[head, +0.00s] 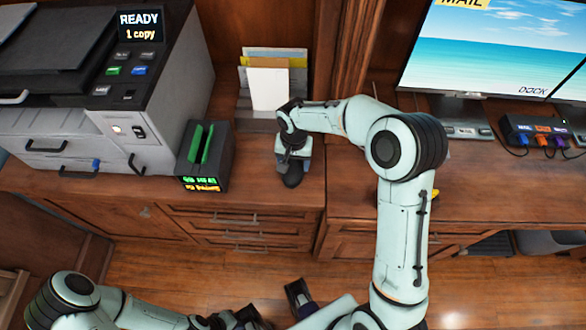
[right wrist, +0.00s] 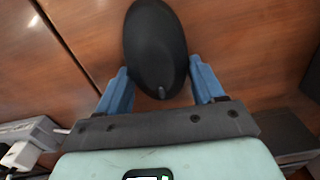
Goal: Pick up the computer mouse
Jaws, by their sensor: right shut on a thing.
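The black computer mouse (head: 293,180) is at the front of the wooden cabinet top, below the paper holder. In the right wrist view the mouse (right wrist: 155,45) is between the blue fingers, its rounded end pointing away from the gripper. My right gripper (head: 293,163) is shut on the mouse; its fingers also show in the right wrist view (right wrist: 161,88). I cannot tell whether the mouse still touches the wood. My left gripper (head: 245,318) is low at the bottom edge of the head view, partly cut off, and its fingers are unclear.
A printer (head: 90,80) stands at the left, with a dark box (head: 205,155) with green slots beside it. A paper holder (head: 270,85) is behind the right gripper. A monitor (head: 490,50) and a dock with cables (head: 535,130) are at the right. The desk (head: 500,185) has bare wood in front.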

